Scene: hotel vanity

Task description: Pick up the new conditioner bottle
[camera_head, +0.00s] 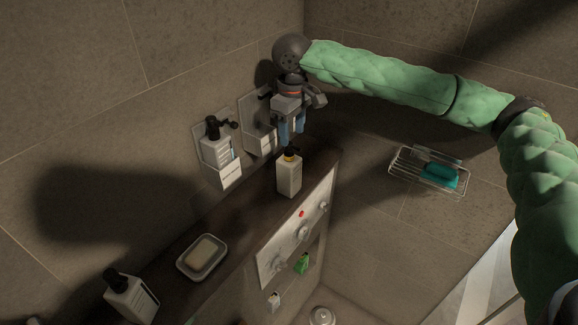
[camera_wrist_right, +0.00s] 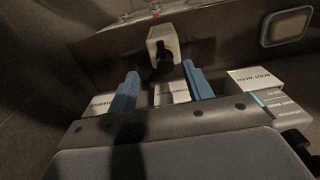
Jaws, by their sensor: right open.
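A white pump bottle (camera_head: 289,176) with a black pump and yellow collar stands upright on the dark ledge. It is likely the new conditioner bottle, but no label on it is readable. My right gripper (camera_head: 292,135), with blue fingers, is open and empty near the wall holders, just above and behind this bottle. In the right wrist view the same bottle (camera_wrist_right: 160,42) shows beyond the fingertips, apart from them. The open right gripper's blue fingers (camera_wrist_right: 161,82) stand either side of a white holder label. My left gripper is not in view.
A wall holder (camera_head: 229,177) carries another black-pump bottle (camera_head: 216,150). A second holder (camera_head: 262,141) is partly behind my gripper. The ledge also has a soap dish (camera_head: 203,257) and another bottle (camera_head: 130,298). A wire basket (camera_head: 430,170) hangs on the right wall.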

